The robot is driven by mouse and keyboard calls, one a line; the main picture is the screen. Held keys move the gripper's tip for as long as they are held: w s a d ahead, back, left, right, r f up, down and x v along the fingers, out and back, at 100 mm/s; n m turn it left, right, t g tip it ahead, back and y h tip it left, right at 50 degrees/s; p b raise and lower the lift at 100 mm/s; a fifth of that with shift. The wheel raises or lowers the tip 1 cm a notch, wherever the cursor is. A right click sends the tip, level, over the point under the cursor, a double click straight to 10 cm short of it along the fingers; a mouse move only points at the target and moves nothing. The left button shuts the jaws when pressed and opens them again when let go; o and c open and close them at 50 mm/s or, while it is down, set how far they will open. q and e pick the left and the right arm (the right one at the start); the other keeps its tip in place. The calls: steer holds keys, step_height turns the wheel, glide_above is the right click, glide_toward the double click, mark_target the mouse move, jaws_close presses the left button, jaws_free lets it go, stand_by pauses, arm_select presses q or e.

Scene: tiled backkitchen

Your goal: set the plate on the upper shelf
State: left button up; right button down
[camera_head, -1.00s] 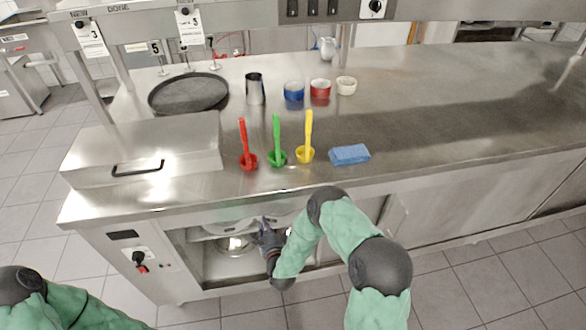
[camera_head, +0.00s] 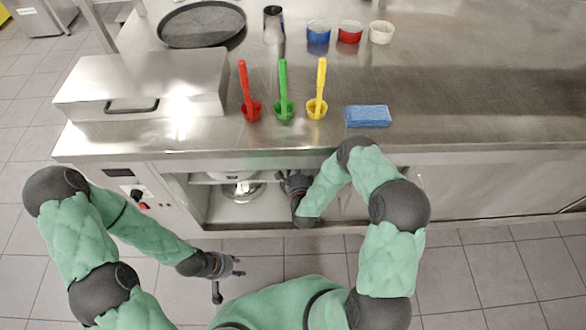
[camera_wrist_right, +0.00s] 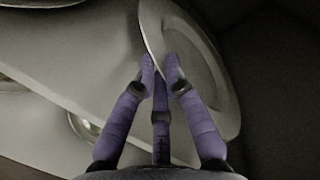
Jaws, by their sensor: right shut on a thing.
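The plate (camera_wrist_right: 205,60) is a pale, round, rimmed dish in the right wrist view. It stands tilted on edge, with its rim between the purple fingers of my right gripper (camera_wrist_right: 160,75). In the head view my right gripper (camera_head: 292,183) is inside the open front of the counter, and I cannot make out the held plate there. The upper shelf (camera_head: 202,179) is a thin ledge inside that opening, with a pale dish partly visible on it under the counter edge. My left gripper (camera_head: 236,266) is empty, fingers apart, over the floor in front of the counter.
A shiny metal bowl (camera_head: 241,191) sits below the shelf, left of my right gripper. The cabinet's top edge (camera_head: 290,158) is close above. On the counter are red, green and yellow ladles (camera_head: 284,108), a blue sponge (camera_head: 368,116) and a metal box (camera_head: 140,85).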

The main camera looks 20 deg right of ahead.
steer(key=shift+w+f+b, duration=0.1)
steer(key=shift+f+b, duration=0.9)
steer(key=shift+f, duration=1.05)
steer(key=shift+r, duration=0.1)
steer(key=c, duration=1.6)
jaws_free()
